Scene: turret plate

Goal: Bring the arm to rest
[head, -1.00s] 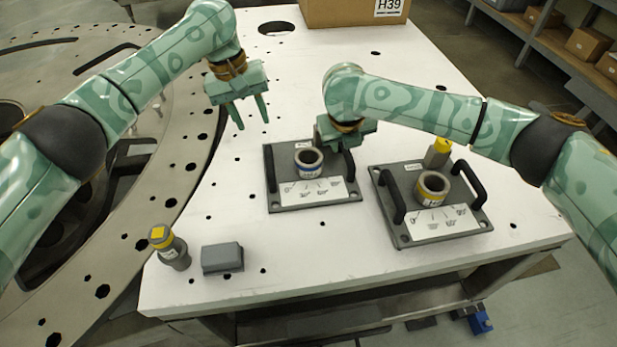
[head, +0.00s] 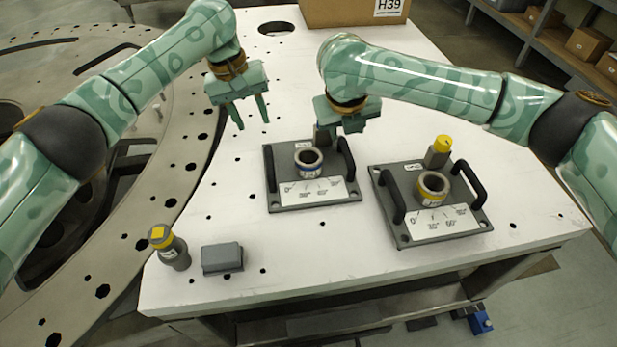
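My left gripper (head: 251,113) hangs above the white table, its two fingers apart with nothing between them. My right gripper (head: 345,125) is over the back edge of the left grey plate (head: 320,199). Its fingertips are hard to make out, so I cannot tell whether it is open or shut. A grey post (head: 325,136) shows just under it, partly hidden by it; I cannot tell whether they touch.
The left plate bears a ring with a blue band (head: 308,161). The right plate (head: 440,235) bears a yellow-banded ring (head: 432,188) and a yellow-topped post (head: 438,152). A yellow-capped cylinder (head: 169,248) and grey block (head: 222,257) stand front left. A cardboard box (head: 340,12) is behind.

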